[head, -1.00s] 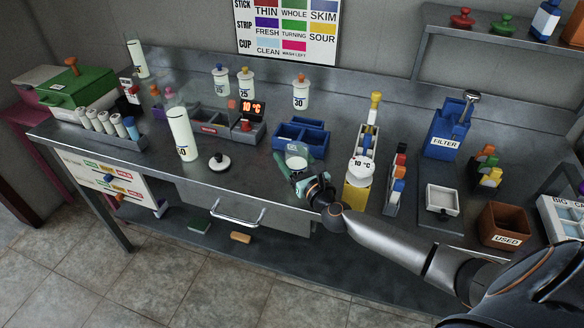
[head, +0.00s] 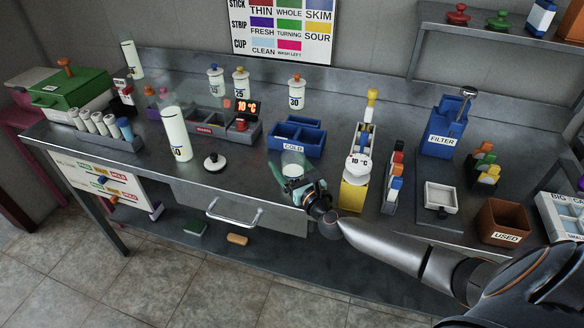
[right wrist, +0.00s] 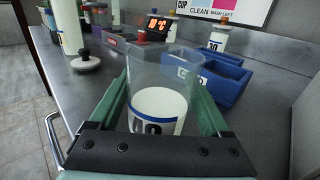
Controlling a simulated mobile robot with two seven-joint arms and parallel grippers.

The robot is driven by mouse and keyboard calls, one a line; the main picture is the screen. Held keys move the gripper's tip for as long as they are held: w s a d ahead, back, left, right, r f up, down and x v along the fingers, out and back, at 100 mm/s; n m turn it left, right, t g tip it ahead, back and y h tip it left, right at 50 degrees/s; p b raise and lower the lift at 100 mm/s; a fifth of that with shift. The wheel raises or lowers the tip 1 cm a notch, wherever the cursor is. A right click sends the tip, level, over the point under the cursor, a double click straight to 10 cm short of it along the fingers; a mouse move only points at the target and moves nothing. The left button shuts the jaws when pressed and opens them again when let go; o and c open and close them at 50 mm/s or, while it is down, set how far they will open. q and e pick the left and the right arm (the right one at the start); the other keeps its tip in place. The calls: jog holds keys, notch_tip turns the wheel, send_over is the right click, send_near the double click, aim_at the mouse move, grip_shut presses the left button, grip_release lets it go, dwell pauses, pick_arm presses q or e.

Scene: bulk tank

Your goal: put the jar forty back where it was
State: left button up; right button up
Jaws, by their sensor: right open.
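A clear jar with white contents (head: 292,165) is near the counter's front edge, just in front of the blue COLD bin. In the right wrist view the jar (right wrist: 158,104) has a blue-banded label; its digits look like 40 but are partly hidden. It has no lid on. My right gripper (head: 296,178) is open, with its green fingers on either side of the jar. The jar's base is hidden, so I cannot tell whether it touches the counter. A white lid with a black knob (head: 214,162) lies on the counter to the left. My left gripper is out of view.
The blue COLD bin (head: 296,137) is close behind the jar. A yellow stand (head: 353,196) is close on the right. A tall white cylinder (head: 176,135) stands left of the lid. Jars with blue, yellow and orange lids stand at the back, one labelled 30 (head: 296,93).

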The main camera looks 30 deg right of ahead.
aim_at(299, 177)
jog(key=s, duration=1)
jog(key=shift+s+a+r, duration=0.1)
jog(key=shift+s+a, duration=0.15)
jog(key=shift+a, duration=0.15)
jog(key=shift+s+a, duration=0.15)
jog(key=shift+s, duration=0.6)
jog(key=s+a+f+n+g+y, duration=0.1)
jog(key=s+a+f+n+y, duration=0.4)
jog(key=n, duration=0.6)
jog(key=s+a+f+n+g+y, duration=0.1)
jog(key=s+a+f+n+g, duration=0.1)
jog(key=a+n, duration=0.7)
jog(key=s+f+n+g+h, duration=0.1)
jog(key=s+f+n+g, duration=0.2)
jog(key=n, duration=0.6)
jog(key=s+f+n+g+h, duration=0.1)
jog(key=s+f+n+g, duration=0.1)
jog(key=s+f+n, duration=0.5)
notch_tip(299, 177, down, 3)
jog(key=n, duration=0.3)
jog(key=shift+a+r+g+h, duration=0.2)
jog(key=shift+a+g+h, duration=0.1)
jog(key=shift+a+g, duration=0.1)
